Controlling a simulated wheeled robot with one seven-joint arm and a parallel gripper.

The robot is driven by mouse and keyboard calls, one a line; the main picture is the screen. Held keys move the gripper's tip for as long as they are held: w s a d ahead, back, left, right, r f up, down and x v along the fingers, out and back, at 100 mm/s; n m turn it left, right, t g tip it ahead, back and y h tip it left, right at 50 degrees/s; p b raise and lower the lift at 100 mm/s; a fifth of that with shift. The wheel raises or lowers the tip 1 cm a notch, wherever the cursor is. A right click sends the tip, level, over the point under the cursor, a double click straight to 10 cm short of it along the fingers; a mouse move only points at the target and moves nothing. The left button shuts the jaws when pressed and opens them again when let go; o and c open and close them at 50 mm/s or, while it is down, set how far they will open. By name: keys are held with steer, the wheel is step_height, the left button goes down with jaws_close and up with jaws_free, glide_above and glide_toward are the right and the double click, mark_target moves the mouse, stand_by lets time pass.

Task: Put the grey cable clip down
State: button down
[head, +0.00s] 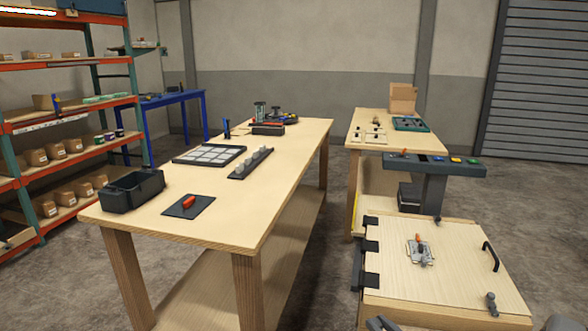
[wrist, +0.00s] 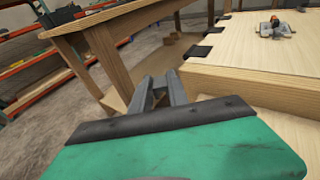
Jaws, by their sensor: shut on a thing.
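My gripper (wrist: 160,86) shows in the wrist view, with its two grey fingers pointing away from the green palm. It is shut on the grey cable clip, which is hard to make out between the grey fingers. The fingers are in front of the left side of a wooden cabinet, below the level of its top.
The wooden cabinet top (head: 398,270) carries a toggle clamp (head: 420,252) with an orange tip. A long workbench (head: 235,215) holds a black bin (head: 132,190), a grey-celled tray (head: 209,155) and a dark mat (head: 188,206). A console (head: 432,165) has coloured buttons.

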steer(key=a+n+g+y, duration=0.1)
steer(key=a+n+y, duration=0.1)
steer(key=a, duration=0.6)
step_height(320, 180, up, 22)
steer(key=w+m+t+h+p, duration=0.1)
steer(key=w+m+h+p, duration=0.1)
steer(key=p, duration=1.6)
steer(key=shift+w+d+r+m+t+h+p, duration=0.2)
steer(key=shift+w+d+m+t+h+p, duration=0.1)
steer(key=shift+d+h, duration=0.15)
